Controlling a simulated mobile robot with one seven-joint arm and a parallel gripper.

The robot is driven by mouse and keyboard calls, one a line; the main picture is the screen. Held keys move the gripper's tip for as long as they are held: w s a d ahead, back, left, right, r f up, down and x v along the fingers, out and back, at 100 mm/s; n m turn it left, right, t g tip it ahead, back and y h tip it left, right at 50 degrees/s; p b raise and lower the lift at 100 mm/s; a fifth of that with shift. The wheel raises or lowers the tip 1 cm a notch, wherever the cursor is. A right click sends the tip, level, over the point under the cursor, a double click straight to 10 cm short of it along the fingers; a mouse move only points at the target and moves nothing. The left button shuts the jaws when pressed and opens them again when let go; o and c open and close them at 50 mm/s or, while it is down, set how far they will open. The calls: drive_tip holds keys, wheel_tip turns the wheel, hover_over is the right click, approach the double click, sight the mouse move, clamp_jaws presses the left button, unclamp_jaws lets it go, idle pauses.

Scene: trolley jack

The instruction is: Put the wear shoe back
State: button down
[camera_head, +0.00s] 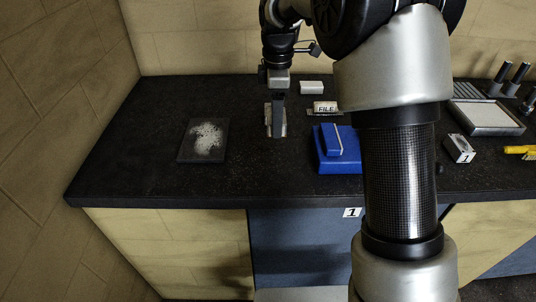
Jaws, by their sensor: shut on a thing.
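My gripper (278,90) points down over the back middle of the dark bench and is shut on a narrow grey piece (278,122), which looks like the wear shoe. The piece hangs upright below the fingers. A small pale, brownish plate or block (268,113) shows behind and beside it. I cannot tell whether the piece touches this or the bench. The fingertips are small and partly merge with the piece.
A dark plate with white powder (205,138) lies left on the bench (130,150). My arm hides the middle right.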

sight(273, 155)
drive_tip(key=shift+a+f, duration=0.1)
drive_tip(key=shift+a, duration=0.25)
drive_tip(key=shift+f, duration=4.85)
drive_tip(key=shift+f+b, duration=0.15)
drive_tip(key=shift+b, duration=0.15)
drive_tip(key=shift+c, duration=2.4)
unclamp_jaws()
drive_tip(key=shift+f, duration=0.1)
